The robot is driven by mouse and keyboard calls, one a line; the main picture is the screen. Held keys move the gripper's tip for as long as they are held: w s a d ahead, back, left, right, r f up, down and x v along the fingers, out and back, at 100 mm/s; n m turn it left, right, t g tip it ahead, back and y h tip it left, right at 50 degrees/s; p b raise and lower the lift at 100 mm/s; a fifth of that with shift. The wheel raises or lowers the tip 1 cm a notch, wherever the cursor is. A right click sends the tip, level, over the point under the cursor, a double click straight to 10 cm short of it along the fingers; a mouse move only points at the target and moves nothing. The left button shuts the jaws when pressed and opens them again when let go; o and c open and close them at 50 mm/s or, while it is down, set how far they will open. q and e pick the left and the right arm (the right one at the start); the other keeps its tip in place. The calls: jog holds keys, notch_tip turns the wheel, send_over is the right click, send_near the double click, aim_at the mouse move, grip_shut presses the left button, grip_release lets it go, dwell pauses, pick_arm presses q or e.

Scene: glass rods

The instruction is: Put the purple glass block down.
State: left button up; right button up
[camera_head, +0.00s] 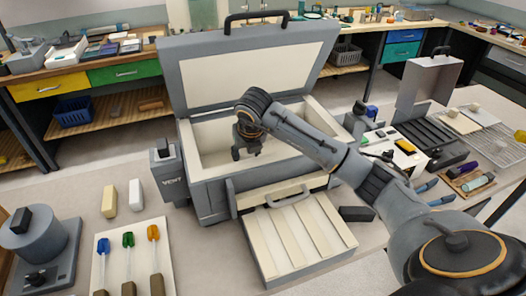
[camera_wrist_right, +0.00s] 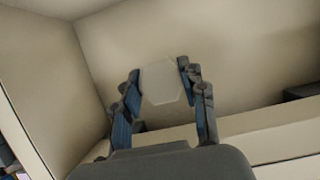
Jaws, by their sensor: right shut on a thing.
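My right gripper (camera_head: 247,152) reaches down into the open box-shaped kiln (camera_head: 207,176), inside its pale-lined chamber. In the right wrist view the gripper (camera_wrist_right: 163,82) is shut on a pale, greyish-beige, many-sided block (camera_wrist_right: 162,82), held between its two fingers. No clear purple shows on this block. The chamber's pale wall (camera_wrist_right: 230,45) fills the background, and I cannot tell whether the block touches the floor. In the head view the block cannot be made out at the gripper. My left gripper is not in view.
The kiln's lid (camera_head: 245,62) stands open behind. A drawer with pale slats (camera_head: 300,235) sticks out in front. Left are a white board (camera_head: 130,265) with colour-tipped tools and two small pale blocks. Right, a wooden tray (camera_head: 484,185) holds purple and teal pieces.

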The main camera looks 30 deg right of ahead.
jog(key=d, duration=0.1)
jog(key=d+f, duration=0.1)
jog(key=d, duration=0.1)
jog(key=d+f+p, duration=0.1)
jog(key=shift+w+d+f, duration=0.2)
jog(key=shift+w+d, duration=0.05)
jog(key=shift+w, duration=0.15)
jog(key=shift+w+d+f+p, duration=0.15)
jog(key=shift+d+f+p, duration=0.2)
jog(key=shift+d+f, duration=0.6)
jog(key=o, duration=1.2)
jog(key=shift+o, duration=0.2)
jog(key=shift+r, duration=0.1)
jog(key=b+v, duration=0.2)
jog(key=v, duration=1)
